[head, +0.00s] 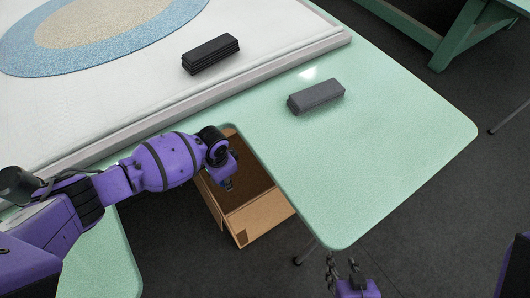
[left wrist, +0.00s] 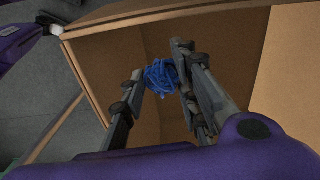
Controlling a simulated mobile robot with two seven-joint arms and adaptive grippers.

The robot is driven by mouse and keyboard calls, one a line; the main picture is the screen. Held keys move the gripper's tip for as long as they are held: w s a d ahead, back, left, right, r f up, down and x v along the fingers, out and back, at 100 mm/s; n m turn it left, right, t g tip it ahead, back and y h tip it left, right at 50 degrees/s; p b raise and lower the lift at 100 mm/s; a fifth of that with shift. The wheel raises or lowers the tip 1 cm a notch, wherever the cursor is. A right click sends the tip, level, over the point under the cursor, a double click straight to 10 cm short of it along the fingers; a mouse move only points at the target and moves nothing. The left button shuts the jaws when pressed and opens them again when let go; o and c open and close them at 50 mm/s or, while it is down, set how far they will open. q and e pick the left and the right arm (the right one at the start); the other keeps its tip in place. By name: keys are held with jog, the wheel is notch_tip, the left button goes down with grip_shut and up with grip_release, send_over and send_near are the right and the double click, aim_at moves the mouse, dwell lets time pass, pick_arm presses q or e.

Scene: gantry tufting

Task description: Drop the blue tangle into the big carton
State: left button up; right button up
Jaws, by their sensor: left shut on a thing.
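The big carton (head: 262,215) is an open brown cardboard box on the floor beside the green table; its inner walls fill much of the left wrist view (left wrist: 212,45). My left gripper (head: 229,186) points down over the carton opening, its fingertips mostly hidden in the head view. In the left wrist view, the blue tangle (left wrist: 160,76), a bunch of blue strands, sits between the fingertips of my left gripper (left wrist: 160,65), with the carton interior behind it. My right gripper (head: 344,264) is at the bottom of the head view, its fingers apart and empty.
The green table (head: 400,150) carries a grey block (head: 316,96). A white framed panel (head: 130,85) with a blue and beige round design holds a dark stack (head: 211,54). Another green table (head: 445,35) stands at the top right.

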pick_arm(q)
jog(key=shift+r, duration=0.1)
jog(key=o, duration=0.8)
jog(key=shift+c, duration=0.2)
jog(key=shift+o, duration=0.4)
notch_tip(320, 180, up, 12)
